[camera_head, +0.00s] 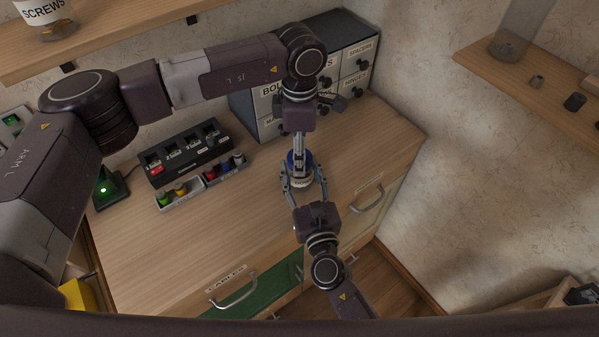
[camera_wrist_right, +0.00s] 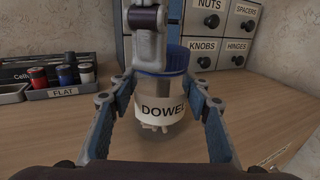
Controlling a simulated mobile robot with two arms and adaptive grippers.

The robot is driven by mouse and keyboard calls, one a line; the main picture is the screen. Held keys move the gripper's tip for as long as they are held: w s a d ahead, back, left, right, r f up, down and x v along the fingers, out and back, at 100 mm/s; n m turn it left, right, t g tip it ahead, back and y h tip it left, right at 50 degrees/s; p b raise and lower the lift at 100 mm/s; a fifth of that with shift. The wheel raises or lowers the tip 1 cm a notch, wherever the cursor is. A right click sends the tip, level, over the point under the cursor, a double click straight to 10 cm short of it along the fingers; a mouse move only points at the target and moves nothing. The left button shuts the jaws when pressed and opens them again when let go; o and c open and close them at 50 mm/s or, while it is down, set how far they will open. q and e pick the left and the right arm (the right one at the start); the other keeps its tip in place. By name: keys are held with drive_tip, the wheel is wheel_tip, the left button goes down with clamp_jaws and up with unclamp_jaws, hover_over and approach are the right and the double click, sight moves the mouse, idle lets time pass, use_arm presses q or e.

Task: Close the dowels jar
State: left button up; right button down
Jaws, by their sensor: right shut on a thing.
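The dowels jar (camera_wrist_right: 162,112) is clear with a white label and a few pale dowels low inside. It stands near the counter's right front in the head view (camera_head: 301,183). Its blue lid (camera_wrist_right: 178,62) is at the jar's mouth; I cannot tell whether it is seated. My right gripper (camera_head: 304,186) comes from the front and is shut on the jar, one finger on each side; its fingers also show in the right wrist view (camera_wrist_right: 162,130). My left gripper (camera_head: 299,150) points down from above at the lid, partly covering it. Its grip is unclear.
A labelled drawer cabinet (camera_head: 345,65) stands behind the jar. A black rack (camera_head: 185,155) and a grey tray (camera_head: 200,180) with coloured items are to the left. Shelves hang upper left and right (camera_head: 540,75). Counter front left of the jar is bare.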

use_arm(q)
drive_tip(key=shift+o, duration=0.7)
wheel_tip(320, 180, up, 12)
use_arm(e)
drive_tip(key=c, duration=1)
unclamp_jaws()
drive_tip(key=shift+o, duration=0.2)
drive_tip(key=v, duration=1.2)
